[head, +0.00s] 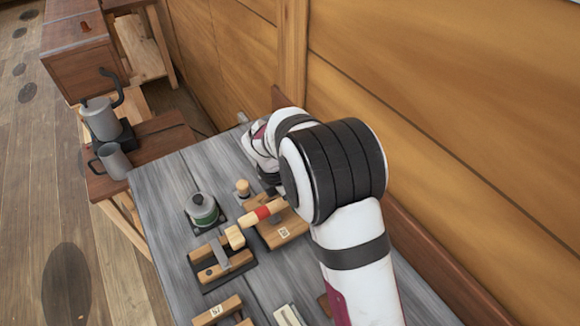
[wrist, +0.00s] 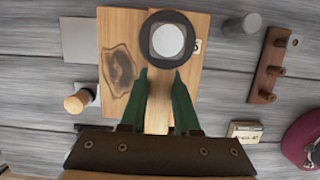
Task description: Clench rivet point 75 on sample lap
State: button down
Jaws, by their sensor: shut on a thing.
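A wooden board (head: 283,236) with a small label, likely the sample lap, lies on the grey table. It fills the middle of the wrist view (wrist: 122,72). A pale wood-handled tool (head: 252,217) with a red band crosses over it in the head view. My gripper (wrist: 162,78) is over the board; its green fingers appear shut on a pale wooden part, likely this tool's handle. A grey rounded-square piece on a dark disc (wrist: 167,40) sits just beyond the fingertips. My arm hides the gripper in the head view. I cannot make out the rivet point.
A grey-green pot (head: 202,208), a wooden peg (head: 243,188) and a wooden block on a dark base (head: 222,264) stand close by. Another labelled wooden piece (head: 218,310) is nearer the front. A brown rack (wrist: 270,65) lies right in the wrist view. A plank wall (head: 450,110) bounds the right.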

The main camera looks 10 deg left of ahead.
notch_tip(320, 180, up, 12)
jog(key=shift+f, duration=0.25)
jog(key=shift+w, duration=0.1)
jog(key=shift+d+r+g+y, duration=0.15)
jog(key=shift+d+g+y, duration=0.1)
jog(key=shift+g+y, duration=0.25)
jog(key=shift+a+f+g+y, duration=0.25)
jog(key=shift+f+g+y, duration=0.55)
jog(key=shift+y, duration=0.1)
